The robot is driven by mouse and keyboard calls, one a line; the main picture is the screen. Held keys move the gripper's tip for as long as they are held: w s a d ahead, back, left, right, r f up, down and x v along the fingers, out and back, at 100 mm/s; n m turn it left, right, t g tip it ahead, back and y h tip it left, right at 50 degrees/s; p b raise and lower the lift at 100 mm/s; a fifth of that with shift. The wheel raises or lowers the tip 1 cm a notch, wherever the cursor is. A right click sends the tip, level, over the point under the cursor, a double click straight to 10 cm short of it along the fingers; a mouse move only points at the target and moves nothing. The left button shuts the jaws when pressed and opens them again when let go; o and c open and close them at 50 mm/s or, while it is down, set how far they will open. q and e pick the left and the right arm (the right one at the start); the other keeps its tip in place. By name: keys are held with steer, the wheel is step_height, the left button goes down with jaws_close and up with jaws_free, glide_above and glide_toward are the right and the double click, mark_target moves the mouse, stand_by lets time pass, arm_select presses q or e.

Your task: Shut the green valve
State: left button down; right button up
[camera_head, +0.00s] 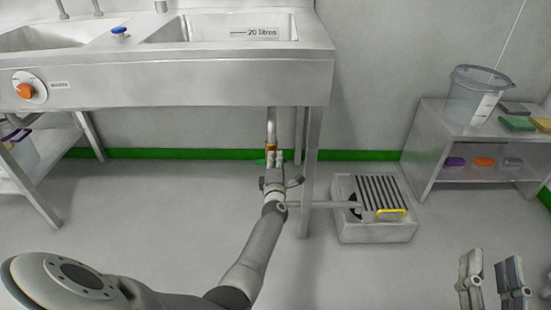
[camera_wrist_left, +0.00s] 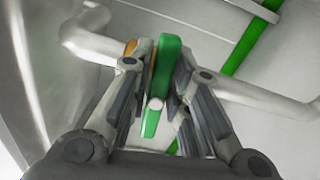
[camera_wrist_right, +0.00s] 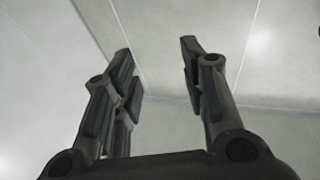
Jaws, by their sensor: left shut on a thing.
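The green valve's lever (camera_wrist_left: 165,75) shows in the left wrist view as a flat green handle between my left fingers (camera_wrist_left: 160,95), with an orange-brass part (camera_wrist_left: 130,47) beside it. My left gripper is shut on this lever. In the head view my left gripper (camera_head: 274,168) is under the sink at the drain pipe (camera_head: 271,125), and it hides most of the valve. A brass fitting (camera_head: 271,147) shows just above it. My right gripper (camera_head: 492,284) is at the lower right, and its fingers are apart and empty in the right wrist view (camera_wrist_right: 160,75).
The steel sink (camera_head: 200,85) stands above the left gripper, with its leg (camera_head: 311,150) just to the right. A grated drain box (camera_head: 375,225) sits on the floor, with a pipe running to it. A shelf (camera_head: 432,150) with a clear bucket (camera_head: 470,97) is at right.

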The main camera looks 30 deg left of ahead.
arm_select(q)
steer(key=shift+m, duration=0.8)
arm_select(e)
steer(key=shift+w+d+f+g, duration=0.1)
steer(key=shift+w+f+g, duration=0.05)
steer(key=shift+f+g, duration=0.85)
arm_select(q)
steer(key=shift+f, duration=0.1)
arm_select(e)
steer(key=shift+f, duration=0.15)
arm_select(q)
steer(key=c, duration=1.4)
jaws_free()
steer(key=shift+c, duration=0.2)
arm_select(e)
steer(key=shift+f, duration=0.1)
